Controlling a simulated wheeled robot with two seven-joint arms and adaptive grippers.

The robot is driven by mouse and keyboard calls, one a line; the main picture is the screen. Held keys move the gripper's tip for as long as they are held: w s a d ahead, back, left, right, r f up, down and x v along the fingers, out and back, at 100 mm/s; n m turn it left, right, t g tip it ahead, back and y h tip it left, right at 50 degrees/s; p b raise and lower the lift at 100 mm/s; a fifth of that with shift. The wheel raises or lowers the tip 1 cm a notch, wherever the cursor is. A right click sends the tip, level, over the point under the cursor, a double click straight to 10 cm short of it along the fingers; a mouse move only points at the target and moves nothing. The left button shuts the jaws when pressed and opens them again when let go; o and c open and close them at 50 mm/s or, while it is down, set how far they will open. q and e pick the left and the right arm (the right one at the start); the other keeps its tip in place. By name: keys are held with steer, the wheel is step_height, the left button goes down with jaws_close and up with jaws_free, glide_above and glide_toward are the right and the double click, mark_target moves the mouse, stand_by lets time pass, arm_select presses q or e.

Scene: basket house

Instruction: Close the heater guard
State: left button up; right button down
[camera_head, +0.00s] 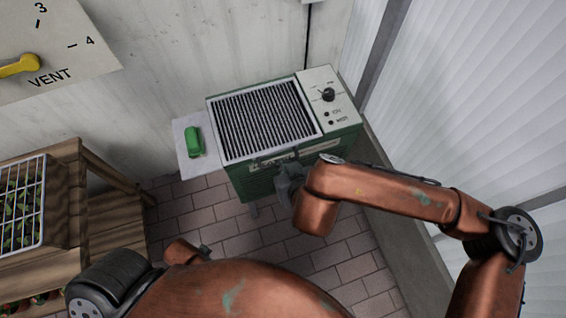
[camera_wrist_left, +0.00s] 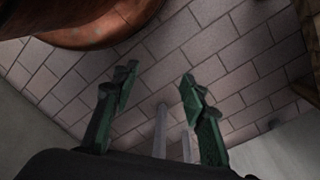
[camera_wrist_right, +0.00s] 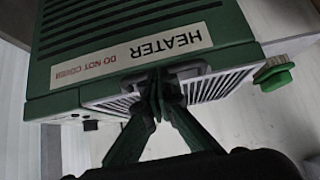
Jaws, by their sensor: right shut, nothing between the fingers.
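The green heater (camera_head: 345,148) stands against the wall, with a dark slatted grille guard (camera_head: 265,118) in a pale frame lying across its top. In the right wrist view, the guard (camera_wrist_right: 220,88) shows below the HEATER label (camera_wrist_right: 150,55), with a grey handle (camera_wrist_right: 196,69) at its front edge. My right gripper (camera_head: 285,180) is at the heater's front; its fingertips (camera_wrist_right: 168,88) are together at the handle, and I cannot tell whether they touch it. The guard looks nearly flat; any small gap is hard to judge. My left gripper (camera_wrist_left: 158,85) is open and empty above the floor.
A control panel (camera_head: 328,97) with a black knob is at the heater's right. A white side shelf (camera_head: 190,165) holds a green object (camera_head: 194,141). A wooden rack (camera_head: 100,200) with a wire basket stands left. A corrugated wall is at right. Brick floor (camera_head: 215,220) lies in front.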

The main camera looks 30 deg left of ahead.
arm_select(q)
steer(key=shift+f, duration=0.15)
arm_select(e)
steer(key=shift+s+d+f, duration=0.1)
steer(key=shift+d+f, duration=0.05)
steer(key=shift+f, duration=0.4)
steer(key=shift+s+d+f, duration=0.1)
steer(key=shift+f, duration=0.4)
step_height(320, 180, up, 5)
steer(key=w+a+p, duration=0.1)
steer(key=p, duration=0.1)
arm_select(q)
step_height(320, 180, down, 12)
steer(key=s+a+p, duration=0.1)
steer(key=a+p, duration=0.1)
steer(key=shift+s+a+y, duration=0.2)
steer(key=shift+s+y, duration=0.1)
steer(key=shift+s, duration=0.05)
arm_select(e)
steer(key=s+d, duration=0.6)
steer(key=d, duration=0.1)
steer(key=shift+s+d+f, duration=0.2)
steer(key=shift+s+d, duration=0.05)
